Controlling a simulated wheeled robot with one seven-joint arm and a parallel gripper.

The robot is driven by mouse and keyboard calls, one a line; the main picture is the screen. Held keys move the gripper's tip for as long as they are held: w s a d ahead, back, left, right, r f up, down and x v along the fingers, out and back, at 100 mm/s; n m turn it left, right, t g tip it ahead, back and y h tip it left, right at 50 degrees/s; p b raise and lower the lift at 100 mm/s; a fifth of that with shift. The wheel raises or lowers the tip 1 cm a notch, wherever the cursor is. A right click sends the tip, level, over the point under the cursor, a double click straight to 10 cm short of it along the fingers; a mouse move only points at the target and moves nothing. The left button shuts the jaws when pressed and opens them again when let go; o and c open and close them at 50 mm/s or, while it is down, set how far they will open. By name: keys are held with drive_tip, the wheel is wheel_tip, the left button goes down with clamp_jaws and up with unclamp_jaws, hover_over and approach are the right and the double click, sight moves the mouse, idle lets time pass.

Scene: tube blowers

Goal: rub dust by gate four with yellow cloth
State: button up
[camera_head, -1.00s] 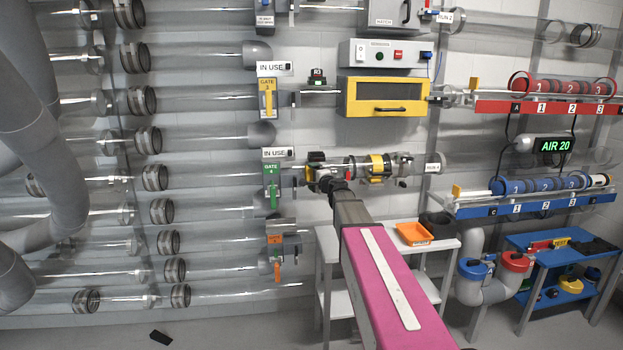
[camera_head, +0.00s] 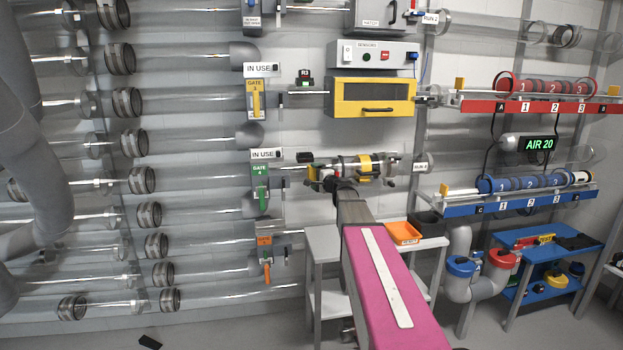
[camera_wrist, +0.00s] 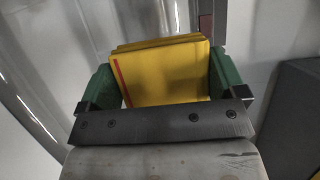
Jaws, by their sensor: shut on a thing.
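The yellow cloth (camera_wrist: 165,75) is a folded pad with a red stripe near one edge, in the wrist view. My gripper (camera_wrist: 160,88) is shut on it, with green fingers on either side. In the head view my gripper (camera_head: 322,176) is at the end of the arm, in front of the wall and right of gate four. Gate four (camera_head: 261,180) has a green plate and handle, with an "IN USE" sign above it. I cannot make out any dust near it. I cannot tell whether the cloth touches anything.
Gate three (camera_head: 256,97) is yellow, above gate four; an orange-handled gate (camera_head: 266,255) is below. A side table with an orange tray (camera_head: 404,233) stands below. A dark object (camera_head: 150,342) lies on the floor.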

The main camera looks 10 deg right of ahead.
sight(309, 177)
drive_tip(key=d, duration=0.4)
idle(0.4)
drive_tip(key=shift+a, duration=0.1)
drive_tip(key=shift+s+a, duration=0.1)
drive_tip(key=shift+a, duration=1.6)
drive_tip(key=shift+w+a, duration=0.2)
drive_tip(key=shift+a, duration=1.6)
drive_tip(key=shift+s+a, duration=0.1)
drive_tip(key=shift+a, duration=1.7)
drive_tip(key=shift+s, duration=0.1)
drive_tip(key=shift+s, duration=2.95)
